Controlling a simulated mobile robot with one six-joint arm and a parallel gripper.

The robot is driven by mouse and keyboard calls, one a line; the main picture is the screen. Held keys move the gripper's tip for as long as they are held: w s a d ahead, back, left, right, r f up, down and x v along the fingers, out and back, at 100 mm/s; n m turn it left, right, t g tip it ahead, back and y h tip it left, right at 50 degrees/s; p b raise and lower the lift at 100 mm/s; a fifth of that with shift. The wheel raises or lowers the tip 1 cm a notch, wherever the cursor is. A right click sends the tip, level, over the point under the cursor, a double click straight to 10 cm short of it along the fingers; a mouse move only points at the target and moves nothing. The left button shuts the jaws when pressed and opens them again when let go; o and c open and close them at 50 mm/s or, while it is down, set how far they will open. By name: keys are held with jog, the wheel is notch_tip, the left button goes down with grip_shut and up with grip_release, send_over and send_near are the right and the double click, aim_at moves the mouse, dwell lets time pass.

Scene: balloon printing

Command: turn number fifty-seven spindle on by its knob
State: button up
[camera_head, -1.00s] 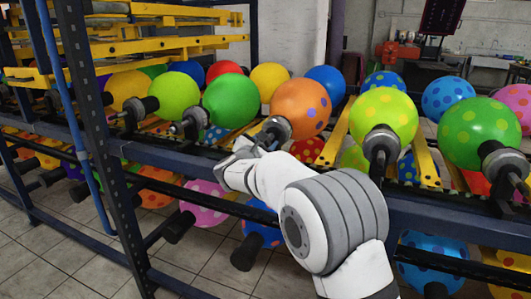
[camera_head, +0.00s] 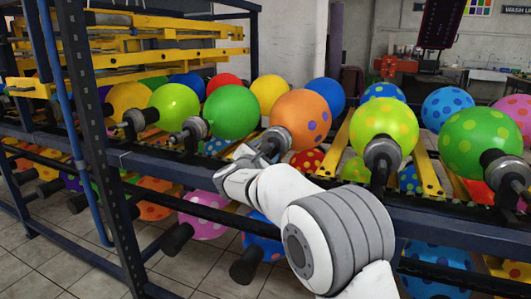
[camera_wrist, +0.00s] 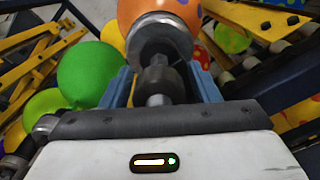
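An orange balloon with purple dots (camera_head: 300,118) sits on a spindle with a grey metal collar (camera_head: 277,138). The spindle's dark knob end (camera_wrist: 161,76) points toward me in the wrist view. My gripper (camera_head: 258,152) is at this spindle's near end. In the wrist view, my gripper's two blue fingers (camera_wrist: 160,88) stand on either side of the knob and look open, with narrow gaps beside it. Contact is hard to make out. No spindle number is readable, so I cannot confirm this is fifty-seven.
Neighbouring spindles carry a green balloon (camera_head: 231,113) on the left and a yellow-green dotted balloon (camera_head: 383,124) on the right. A dark blue rail (camera_head: 440,216) runs below the spindles. A dark upright post (camera_head: 85,130) stands at left. More balloons hang on a lower row.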

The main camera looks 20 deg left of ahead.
jog(key=shift+o, duration=0.4)
jog(key=s, duration=0.5)
jog(key=s+p, duration=0.1)
jog(key=s, duration=0.1)
jog(key=shift+s+a, duration=0.3)
jog(key=shift+s, duration=0.05)
